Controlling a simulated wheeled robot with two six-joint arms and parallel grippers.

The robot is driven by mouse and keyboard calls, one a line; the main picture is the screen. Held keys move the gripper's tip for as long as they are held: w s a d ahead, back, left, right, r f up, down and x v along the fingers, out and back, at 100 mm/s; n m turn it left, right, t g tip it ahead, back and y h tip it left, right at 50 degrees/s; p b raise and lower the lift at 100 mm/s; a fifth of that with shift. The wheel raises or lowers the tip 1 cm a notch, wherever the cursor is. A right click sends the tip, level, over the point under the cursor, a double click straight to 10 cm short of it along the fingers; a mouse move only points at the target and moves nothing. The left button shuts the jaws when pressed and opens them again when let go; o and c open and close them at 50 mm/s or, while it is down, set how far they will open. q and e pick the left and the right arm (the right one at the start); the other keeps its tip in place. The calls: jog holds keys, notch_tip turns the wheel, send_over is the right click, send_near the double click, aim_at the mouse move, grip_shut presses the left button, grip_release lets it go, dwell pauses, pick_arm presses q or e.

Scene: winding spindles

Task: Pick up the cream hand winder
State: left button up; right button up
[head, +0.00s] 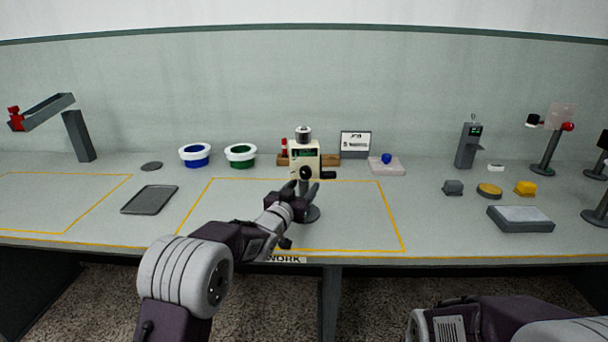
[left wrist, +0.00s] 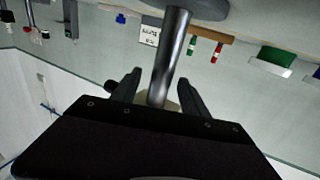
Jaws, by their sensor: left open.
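In the left wrist view, which is upside down, the open fingers (left wrist: 158,78) lie on either side of the metal post (left wrist: 170,55). The cream body is mostly hidden there behind my gripper. My right gripper is out of view.
A yellow outline (head: 390,207) marks the work area around the winder. Behind stand a blue bowl (head: 195,156), a green bowl (head: 240,156), a small sign (head: 355,143) and a wooden rack (head: 330,160). A grey tray (head: 150,200) lies left. The outlined area is otherwise clear.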

pick_arm(q)
jog(key=shift+w+d, duration=0.2)
jog(key=shift+w, duration=0.45)
grip_shut()
dwell(0.9)
jog(key=shift+r, duration=0.2)
